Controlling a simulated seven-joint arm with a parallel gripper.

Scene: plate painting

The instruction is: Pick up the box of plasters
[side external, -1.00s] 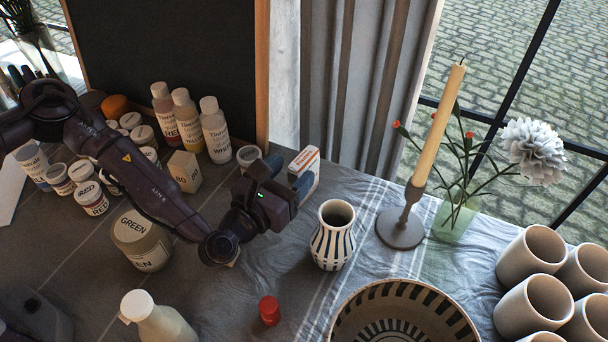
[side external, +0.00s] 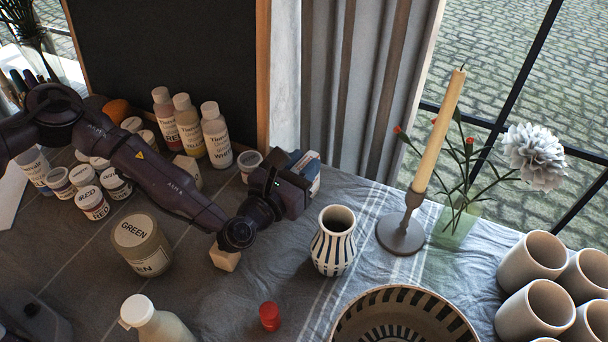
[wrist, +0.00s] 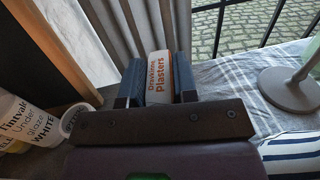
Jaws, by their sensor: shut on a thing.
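The box of plasters (wrist: 158,72) is white and orange with the word "Plasters" on its side. In the wrist view it stands between the two fingers of my gripper (wrist: 158,88), which is shut on it. In the side external view my gripper (side external: 308,168) is behind the striped vase, near the curtain. There the wrist and fingers hide most of the box. I cannot tell whether the box touches the table.
A striped vase (side external: 334,245) stands close to the right and in front. A candle holder (side external: 402,233) is further right. Paint bottles (side external: 216,136) and a small pot (side external: 249,160) stand to the left. A wooden block (side external: 224,258) lies under my arm.

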